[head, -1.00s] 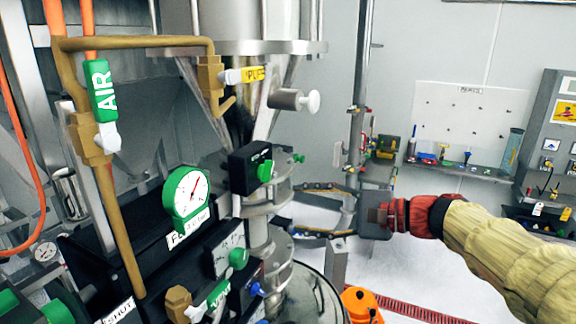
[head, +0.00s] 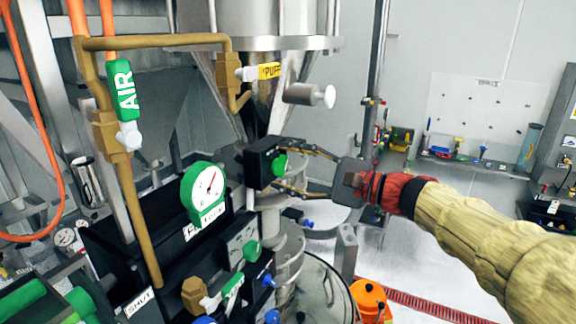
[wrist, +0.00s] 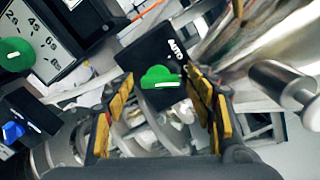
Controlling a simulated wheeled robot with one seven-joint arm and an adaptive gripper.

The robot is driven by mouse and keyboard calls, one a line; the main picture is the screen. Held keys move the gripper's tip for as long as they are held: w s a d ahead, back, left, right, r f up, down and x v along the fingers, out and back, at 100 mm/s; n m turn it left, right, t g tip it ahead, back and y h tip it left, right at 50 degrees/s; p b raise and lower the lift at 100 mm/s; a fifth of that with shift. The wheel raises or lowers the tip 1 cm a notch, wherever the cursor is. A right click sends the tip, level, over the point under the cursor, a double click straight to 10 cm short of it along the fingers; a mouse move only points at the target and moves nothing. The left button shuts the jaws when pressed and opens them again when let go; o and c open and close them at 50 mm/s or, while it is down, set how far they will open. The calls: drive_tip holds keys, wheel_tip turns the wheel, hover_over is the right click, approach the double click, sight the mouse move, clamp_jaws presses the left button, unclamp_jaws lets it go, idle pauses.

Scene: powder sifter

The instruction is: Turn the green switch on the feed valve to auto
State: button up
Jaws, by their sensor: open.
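The green switch (head: 279,165) is a knob on the front of a small black box (head: 258,160), the feed valve's box, below the steel hopper cone. In the wrist view the green switch (wrist: 160,78) shows a white pointer line, and the black box (wrist: 150,52) carries the word AUTO to the upper right of the knob. The pointer lies roughly level in that view and does not aim at AUTO. My gripper (head: 283,168) is open, its fingers reaching toward the box from the right. In the wrist view my gripper (wrist: 160,120) has yellow-padded fingers on either side, with the knob ahead between them.
A green-rimmed gauge (head: 205,190) and a panel with a green knob (head: 252,251) and blue knob (head: 268,281) stand at lower left. A white-ended cylinder (head: 312,94) sticks out above my gripper. An orange object (head: 369,299) is on the floor.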

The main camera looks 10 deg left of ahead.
drive_tip(key=shift+c, duration=1.4)
drive_tip(key=c, duration=0.9)
